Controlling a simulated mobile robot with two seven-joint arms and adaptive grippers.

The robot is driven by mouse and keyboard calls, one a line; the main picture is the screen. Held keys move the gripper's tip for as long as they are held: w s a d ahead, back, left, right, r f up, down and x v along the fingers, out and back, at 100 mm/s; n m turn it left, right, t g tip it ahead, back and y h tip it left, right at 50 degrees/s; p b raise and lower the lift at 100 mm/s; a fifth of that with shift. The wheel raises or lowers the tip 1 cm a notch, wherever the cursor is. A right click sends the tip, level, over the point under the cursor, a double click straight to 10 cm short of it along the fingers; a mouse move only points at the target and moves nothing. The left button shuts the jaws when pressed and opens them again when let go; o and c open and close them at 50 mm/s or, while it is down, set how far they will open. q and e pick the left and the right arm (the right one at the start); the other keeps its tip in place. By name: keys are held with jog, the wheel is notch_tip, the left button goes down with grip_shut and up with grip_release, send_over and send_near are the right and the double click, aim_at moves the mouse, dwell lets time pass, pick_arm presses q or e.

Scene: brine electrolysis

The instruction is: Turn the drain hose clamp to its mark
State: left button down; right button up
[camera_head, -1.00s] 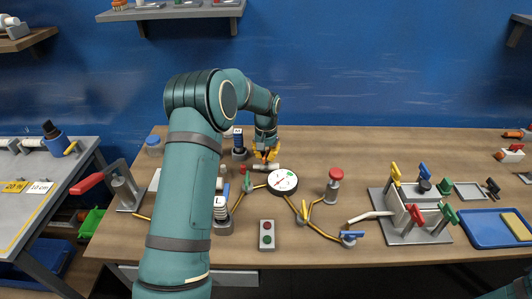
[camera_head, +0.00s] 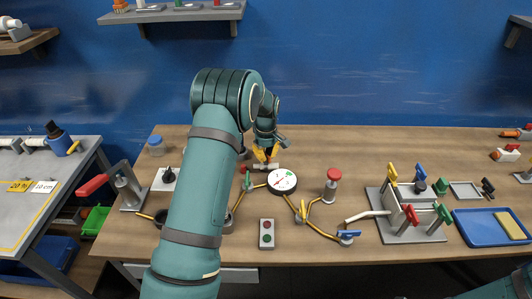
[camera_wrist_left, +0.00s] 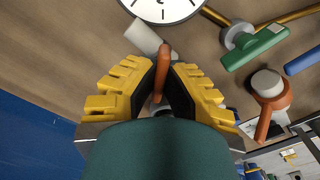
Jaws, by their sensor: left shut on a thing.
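My left gripper (camera_head: 266,154) points down just behind the round white gauge (camera_head: 282,181). Its yellow fingers are shut on an orange lever (camera_wrist_left: 163,65), which stands between the fingertips in the left wrist view. Beside the lever is a short pale cylinder (camera_wrist_left: 143,36), close to the gauge (camera_wrist_left: 163,8). The lever and cylinder look like the drain hose clamp, but I cannot be sure. No mark for the lever can be made out. My right gripper is not in view.
A green-handled valve (camera_wrist_left: 253,45) and another orange-handled fitting (camera_wrist_left: 268,95) are close to the left gripper.

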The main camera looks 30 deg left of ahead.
pick_arm(q)
jog(key=n+p, duration=0.1)
jog(key=n, duration=0.3)
jog(key=shift+n, duration=0.3)
jog(key=n+p, duration=0.2)
jog(key=n, duration=0.4)
jog(key=shift+f+p, duration=0.1)
jog(key=shift+p, duration=0.2)
jog(key=shift+n, duration=0.3)
jog(key=shift+s, duration=0.1)
jog(key=c, duration=1.1)
grip_release()
jog(key=shift+o, duration=0.2)
